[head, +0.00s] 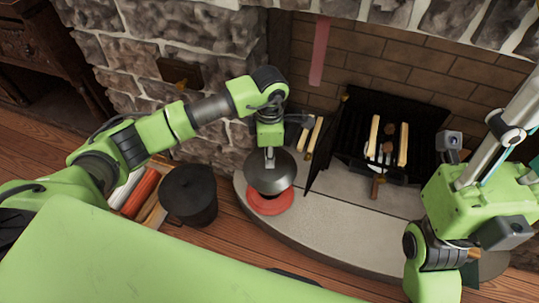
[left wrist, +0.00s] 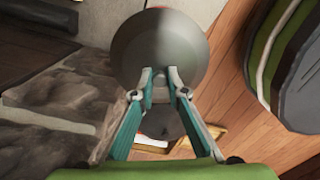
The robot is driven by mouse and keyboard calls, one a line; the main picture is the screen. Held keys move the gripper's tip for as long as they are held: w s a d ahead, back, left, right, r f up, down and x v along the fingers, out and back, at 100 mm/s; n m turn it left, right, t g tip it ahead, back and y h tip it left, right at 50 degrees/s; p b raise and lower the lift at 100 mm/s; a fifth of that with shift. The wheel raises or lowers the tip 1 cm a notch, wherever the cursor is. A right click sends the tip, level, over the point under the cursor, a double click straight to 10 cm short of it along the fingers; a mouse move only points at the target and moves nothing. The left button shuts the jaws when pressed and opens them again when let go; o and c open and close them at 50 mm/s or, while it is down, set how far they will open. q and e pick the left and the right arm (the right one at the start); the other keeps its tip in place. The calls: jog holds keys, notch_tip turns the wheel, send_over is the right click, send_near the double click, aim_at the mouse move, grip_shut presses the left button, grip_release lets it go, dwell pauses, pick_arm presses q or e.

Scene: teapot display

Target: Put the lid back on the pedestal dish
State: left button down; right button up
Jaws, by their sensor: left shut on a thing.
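The grey, round, dome-like lid (head: 270,178) is held by my left gripper (head: 269,153), which is shut on its knob. In the left wrist view the lid (left wrist: 160,40) fills the top middle, beyond the closed fingertips (left wrist: 160,78). The red pedestal dish (head: 270,205) stands on the pale hearth just under the lid in the head view. The lid hides its far part, and I cannot tell whether the two touch. My right arm is at the right of the head view, and its fingers cannot be made out.
A black bucket (head: 188,194) stands left of the hearth (head: 305,225), close to my left arm. A black fireplace grate (head: 375,125) with pale logs is behind to the right. The stone wall (head: 215,60) rises behind. The front of the hearth is clear.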

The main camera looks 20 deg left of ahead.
pick_arm(q)
jog(key=shift+f, duration=0.1)
dwell(0.7)
jog(key=c, duration=1.4)
grip_release()
jog(key=shift+c, duration=0.2)
